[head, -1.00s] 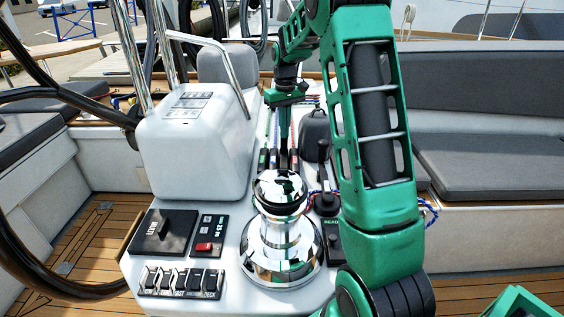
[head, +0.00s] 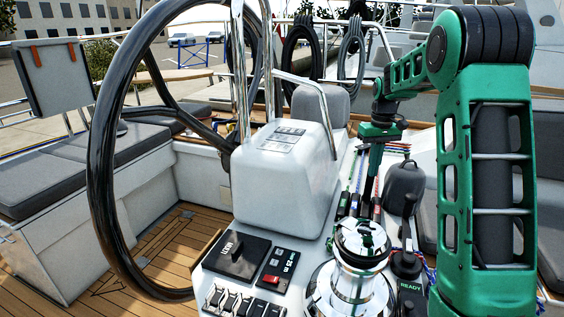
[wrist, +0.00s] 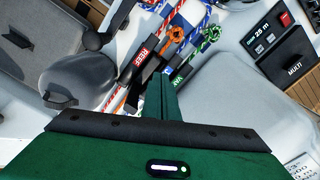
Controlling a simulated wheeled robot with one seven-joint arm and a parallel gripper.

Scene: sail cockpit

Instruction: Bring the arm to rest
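My green arm (head: 490,170) stands at the right in the head view and reaches back over the white console. My gripper (head: 370,185) points down at the rope clutches (head: 358,205) between the white pod and the winch. In the wrist view my gripper's fingers (wrist: 164,78) show as one narrow green strip, close together, with nothing visible between them. The fingertips lie beside the dark clutch levers (wrist: 146,72), one with a red label; I cannot tell whether they touch.
A chrome winch (head: 350,275) stands in front of the clutches. A black-rimmed wheel (head: 100,150) and the white pod (head: 285,170) are to the left. A grey domed cover (head: 404,185) is close right of the gripper. Teak floor (head: 160,250) is open at the left.

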